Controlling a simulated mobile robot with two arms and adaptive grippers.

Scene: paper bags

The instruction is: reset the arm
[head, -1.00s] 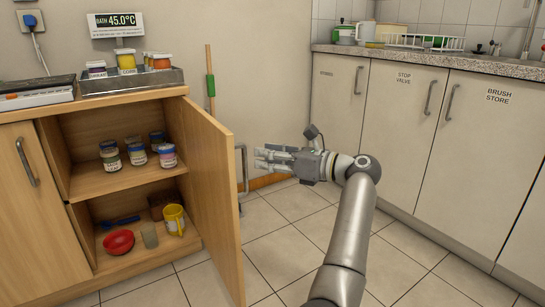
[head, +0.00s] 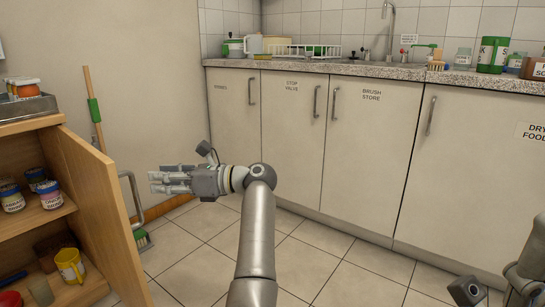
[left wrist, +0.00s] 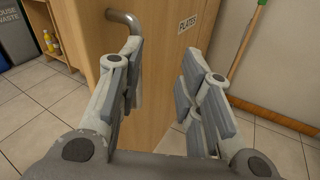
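My left arm reaches forward in the middle of the head view. Its gripper (head: 158,181) points left, in front of the white cupboards and right of the open wooden cabinet door (head: 97,188). In the left wrist view the fingers of this gripper (left wrist: 160,75) stand apart with nothing between them. The door, labelled PLATES, shows beyond them, also in the left wrist view (left wrist: 158,110). Part of my right arm (head: 525,265) shows at the lower right edge of the head view. Its fingers are out of frame.
The open cabinet holds several jars (head: 49,194) and a yellow mug (head: 70,266). A green-gripped broom (head: 94,110) leans on the wall. White cupboards (head: 360,140) stand under a speckled counter (head: 350,69). The tiled floor (head: 330,265) between is clear.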

